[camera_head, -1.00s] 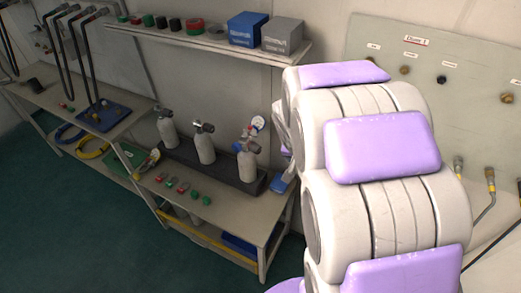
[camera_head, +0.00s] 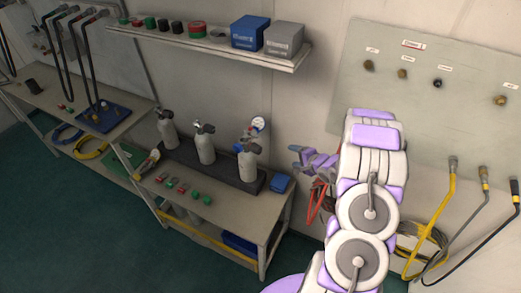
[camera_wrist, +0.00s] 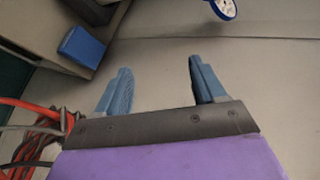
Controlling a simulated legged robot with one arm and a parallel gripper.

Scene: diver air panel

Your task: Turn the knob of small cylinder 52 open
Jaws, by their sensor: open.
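Three small grey cylinders with dark knobs stand upright in a black tray (camera_head: 215,170) on the bench: a left one (camera_head: 167,133), a middle one (camera_head: 206,150) and a right one (camera_head: 246,167). No number is readable, so I cannot tell which is 52. A round gauge (camera_head: 258,124) sits above the right cylinder; a blue-rimmed gauge (camera_wrist: 222,8) shows at the top of the wrist view. My gripper (camera_head: 299,153) is open and empty, right of the right cylinder and apart from it. Its two blue fingers (camera_wrist: 160,70) face bare wall.
A blue block (camera_head: 280,183) lies at the bench's right end; it also shows in the wrist view (camera_wrist: 82,45). Red hoses (camera_head: 317,203) hang below my gripper. A shelf (camera_head: 215,43) with boxes runs above the cylinders. A valve panel (camera_head: 435,110) is at right.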

